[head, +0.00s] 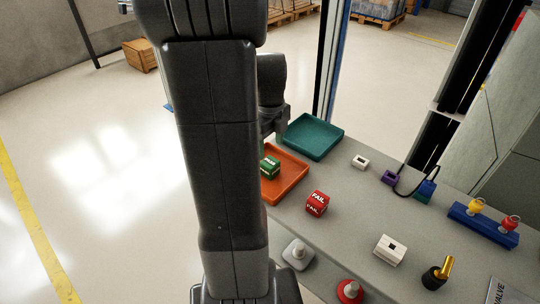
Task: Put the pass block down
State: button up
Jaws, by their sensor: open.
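The green pass block (269,167) sits in the orange tray (291,186) on the grey table, toward the tray's far left part. My gripper (275,138) is open and empty, just above and beyond the pass block in the picture. My own arm link hides the left part of the gripper and the tray's left side. I cannot tell the exact gap between the fingers and the block.
A teal tray (314,137) lies behind the orange one. A red fail block (317,203) stands on the table to the right. White fixtures (390,249), a purple part with a black cable (393,177), a blue rack (483,224) and a black-and-gold lever (437,274) stand further right.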

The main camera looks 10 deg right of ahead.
aim_at(270, 162)
notch_tip(270, 162, up, 4)
jog(key=shift+f, duration=0.15)
dwell(0.3)
notch_tip(270, 162, down, 12)
jog(key=shift+f+b, duration=0.2)
jog(key=shift+b, duration=0.35)
jog(key=shift+r, duration=2)
